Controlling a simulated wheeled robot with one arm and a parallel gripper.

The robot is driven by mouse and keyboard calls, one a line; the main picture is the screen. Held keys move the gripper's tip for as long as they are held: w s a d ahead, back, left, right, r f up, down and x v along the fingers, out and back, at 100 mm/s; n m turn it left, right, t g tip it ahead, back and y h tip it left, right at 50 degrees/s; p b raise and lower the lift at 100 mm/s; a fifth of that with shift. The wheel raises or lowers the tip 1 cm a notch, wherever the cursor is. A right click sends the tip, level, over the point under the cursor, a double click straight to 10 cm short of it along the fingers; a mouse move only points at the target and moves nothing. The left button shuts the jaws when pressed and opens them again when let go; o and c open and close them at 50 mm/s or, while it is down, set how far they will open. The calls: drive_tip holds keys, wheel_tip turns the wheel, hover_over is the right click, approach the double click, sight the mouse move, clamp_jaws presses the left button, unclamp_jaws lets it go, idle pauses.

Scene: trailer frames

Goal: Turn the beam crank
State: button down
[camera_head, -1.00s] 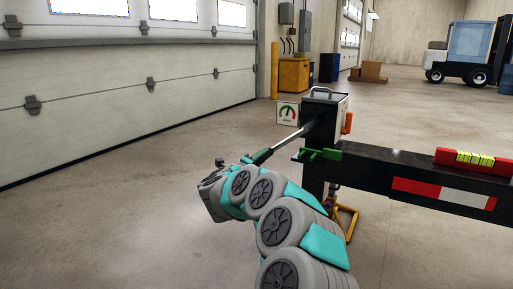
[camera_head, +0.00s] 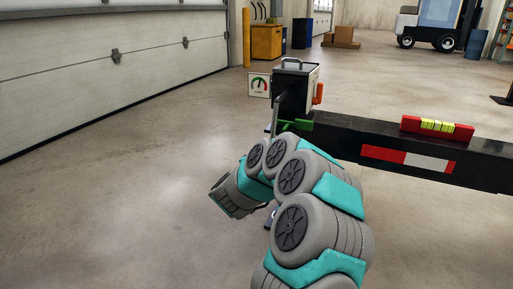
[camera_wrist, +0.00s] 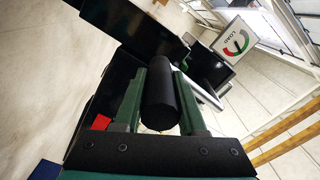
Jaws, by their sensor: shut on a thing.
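The black beam (camera_head: 345,140) runs to the right in the head view, with a grey-topped crank box (camera_head: 297,90) at its left end. The metal crank arm (camera_head: 274,118) hangs down from the box's left side, and its lower part is hidden behind my arm. In the wrist view the black cylindrical crank handle (camera_wrist: 160,98) lies between the green fingers of my gripper (camera_wrist: 162,90), which is shut on it.
A red spirit level (camera_head: 437,127) with yellow vials lies on the beam. A green bracket (camera_head: 296,124) and an orange part (camera_head: 318,93) sit near the box. The floor to the left is clear up to the garage door (camera_head: 110,70).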

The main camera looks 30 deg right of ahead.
drive_tip(key=shift+s+d+f+n, duration=0.1)
drive_tip(key=shift+s+d+n, duration=0.3)
drive_tip(key=shift+s+n, duration=0.15)
drive_tip(key=c, duration=0.5)
unclamp_jaws()
drive_tip(key=v, duration=0.7)
drive_tip(key=shift+s+a, duration=0.25)
drive_tip(key=shift+a, duration=0.05)
